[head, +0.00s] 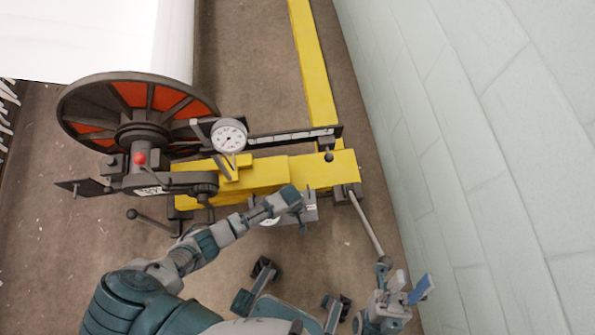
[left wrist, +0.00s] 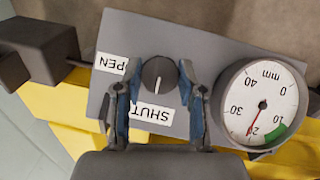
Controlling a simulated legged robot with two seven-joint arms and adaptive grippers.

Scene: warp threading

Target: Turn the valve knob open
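The dark round valve knob (left wrist: 158,73) sits on a grey panel (left wrist: 205,50) in the left wrist view. Its white pointer mark faces the upside-down SHUT label (left wrist: 153,113); the OPEN label (left wrist: 111,63), partly covered, is to the left. My left gripper (left wrist: 160,66) is open, with one blue finger on each side of the knob; I cannot tell whether they touch it. In the head view my left gripper (head: 297,200) is at the panel and hides the knob. My right gripper (head: 408,287) is open and empty at lower right, away from the panel.
A white gauge (left wrist: 262,103) beside the knob has its needle near 20. The yellow beam (head: 330,170) lies behind the panel. A large wheel with red panels (head: 163,97) and a dial (head: 229,136) stand left. A pale block wall (head: 480,130) bounds the right.

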